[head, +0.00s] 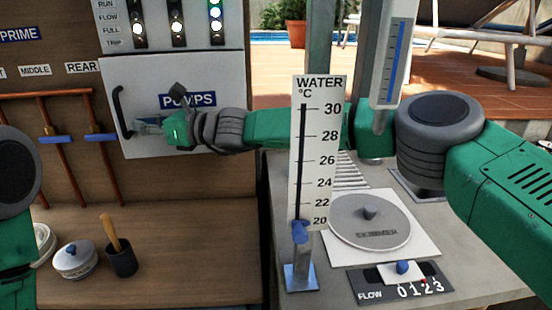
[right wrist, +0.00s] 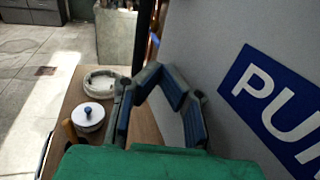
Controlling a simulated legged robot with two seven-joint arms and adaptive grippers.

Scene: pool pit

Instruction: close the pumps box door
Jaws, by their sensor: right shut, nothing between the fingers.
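The pumps box door (head: 205,132) is a pale grey panel with a blue PUMPS label (head: 188,101) and a black curved handle (head: 120,112) at its left edge. It looks nearly flat to the wooden board; I cannot tell whether a gap remains. My right gripper (head: 147,126) is in front of the door, just right of the handle, shut and empty. In the right wrist view the gripper (right wrist: 168,88) is beside the door face (right wrist: 215,55), and I cannot tell whether it touches. My left gripper is out of view; only part of that arm shows at the left edge.
A water thermometer (head: 318,150) stands in front of my right forearm. A skimmer lid (head: 370,222) and a flow counter (head: 402,285) are on the grey ledge. A lidded pot (head: 75,260) and a dark cup (head: 122,260) stand on the wooden shelf. Pipes with blue valves (head: 100,137) are left of the door.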

